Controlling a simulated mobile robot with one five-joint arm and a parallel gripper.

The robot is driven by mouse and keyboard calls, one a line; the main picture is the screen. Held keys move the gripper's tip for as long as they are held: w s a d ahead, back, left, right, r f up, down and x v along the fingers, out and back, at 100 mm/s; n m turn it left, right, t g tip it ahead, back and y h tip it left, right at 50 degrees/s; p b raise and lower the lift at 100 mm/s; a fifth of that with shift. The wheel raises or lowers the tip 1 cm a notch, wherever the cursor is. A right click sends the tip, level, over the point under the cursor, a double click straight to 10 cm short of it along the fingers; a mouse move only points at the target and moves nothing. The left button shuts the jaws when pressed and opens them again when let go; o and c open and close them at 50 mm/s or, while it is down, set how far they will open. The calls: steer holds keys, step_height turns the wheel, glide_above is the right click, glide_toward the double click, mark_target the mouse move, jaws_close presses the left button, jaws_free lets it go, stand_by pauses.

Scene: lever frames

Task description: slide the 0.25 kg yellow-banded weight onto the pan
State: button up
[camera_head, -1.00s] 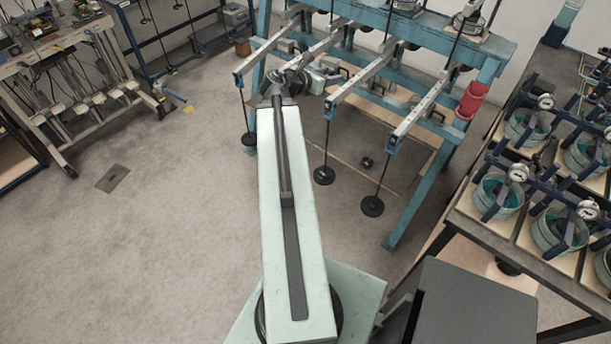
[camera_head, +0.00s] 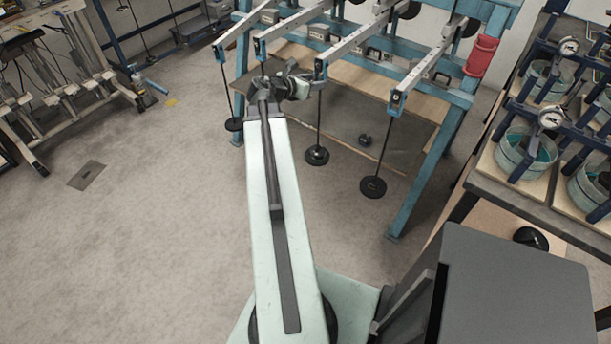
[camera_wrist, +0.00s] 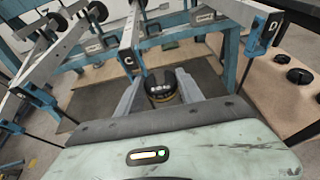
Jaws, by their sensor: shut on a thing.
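The weight (camera_wrist: 162,86) is a short black cylinder with a yellowish band, seen in the wrist view between the two fingers. My gripper (camera_wrist: 160,92) is shut on it. In the head view my gripper (camera_head: 290,87) is near the lever ends, and the weight cannot be made out there. Black round pans hang on rods from the levers: one at the left (camera_head: 234,124), one in the middle (camera_head: 317,155) and one at the right (camera_head: 372,187). The middle pan is below and slightly right of my gripper. The lever end marked C (camera_wrist: 128,62) is just left of the weight in the wrist view.
The blue frame (camera_head: 425,165) stands behind the pans with its leg at right. The lever end marked D (camera_wrist: 272,27) is at right in the wrist view. A small black object (camera_head: 366,139) lies on the board below. A bench (camera_head: 480,190) with teal pots is at right.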

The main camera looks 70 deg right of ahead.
steer(key=b, duration=4)
glide_toward(317, 148)
step_height(317, 148, down, 2)
steer(key=shift+s+r+n+t+p, duration=0.1)
steer(key=shift+s+n+t+p, duration=0.1)
steer(key=shift+n+t+p, duration=0.15)
steer(key=shift+d, duration=0.15)
steer(key=shift+s+d, duration=0.25)
steer(key=shift+d, duration=0.7)
steer(key=shift+s+d, duration=0.3)
steer(key=shift+d, duration=0.7)
steer(key=shift+d, duration=0.3)
steer(key=shift+s+d, duration=0.3)
steer(key=shift+d, duration=0.65)
steer(key=shift+s+d, duration=0.15)
steer(key=shift+d, duration=0.5)
steer(key=shift+f+b, duration=0.5)
